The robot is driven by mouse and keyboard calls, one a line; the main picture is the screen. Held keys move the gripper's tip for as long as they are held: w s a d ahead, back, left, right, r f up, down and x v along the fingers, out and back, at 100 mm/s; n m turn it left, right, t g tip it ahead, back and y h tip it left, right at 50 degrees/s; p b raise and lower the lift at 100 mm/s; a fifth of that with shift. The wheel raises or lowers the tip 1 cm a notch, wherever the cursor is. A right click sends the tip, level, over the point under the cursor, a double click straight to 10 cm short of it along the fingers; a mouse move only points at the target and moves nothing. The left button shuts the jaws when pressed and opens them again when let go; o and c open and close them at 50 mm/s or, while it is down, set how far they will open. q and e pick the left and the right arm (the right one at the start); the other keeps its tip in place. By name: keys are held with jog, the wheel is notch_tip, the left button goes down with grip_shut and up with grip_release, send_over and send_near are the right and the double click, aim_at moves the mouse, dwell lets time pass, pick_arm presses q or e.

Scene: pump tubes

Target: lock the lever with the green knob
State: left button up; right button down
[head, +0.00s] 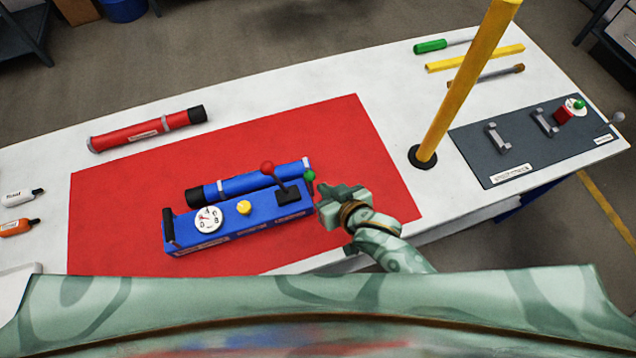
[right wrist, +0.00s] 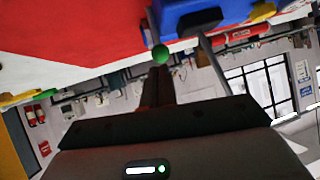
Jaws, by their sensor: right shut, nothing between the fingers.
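The green knob (head: 309,175) sits at the right end of the blue pump box (head: 190,238), on a lever that is mostly hidden. In the right wrist view the green knob (right wrist: 160,54) shows right at my fingertips, and I cannot tell whether they touch it. My right gripper (head: 320,190) is shut and empty, just right of the knob. It also shows in the right wrist view (right wrist: 158,72), its fingers together. My left gripper is not in view.
The box carries a red-knobbed lever (head: 267,168), a yellow button (head: 244,207) and a gauge (head: 208,219). A blue tube (head: 246,184) lies behind it on the red mat (head: 340,125). A yellow pole (head: 462,90) stands to the right. The mat's back area is clear.

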aim_at(312, 177)
jog(key=x, duration=0.3)
jog(key=shift+b, duration=0.3)
jog(key=shift+w+a+f, duration=0.3)
jog(key=shift+w, duration=0.1)
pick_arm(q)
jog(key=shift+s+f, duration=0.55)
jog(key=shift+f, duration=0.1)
pick_arm(e)
jog(key=shift+w, duration=0.1)
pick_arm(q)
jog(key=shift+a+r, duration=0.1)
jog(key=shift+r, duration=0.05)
pick_arm(e)
jog(key=shift+w+a+f, duration=0.15)
jog(key=shift+w, duration=0.25)
jog(key=shift+w+a+f, duration=0.1)
jog(key=shift+w+a, duration=0.1)
jog(key=shift+w, duration=0.15)
jog(key=shift+s, duration=0.15)
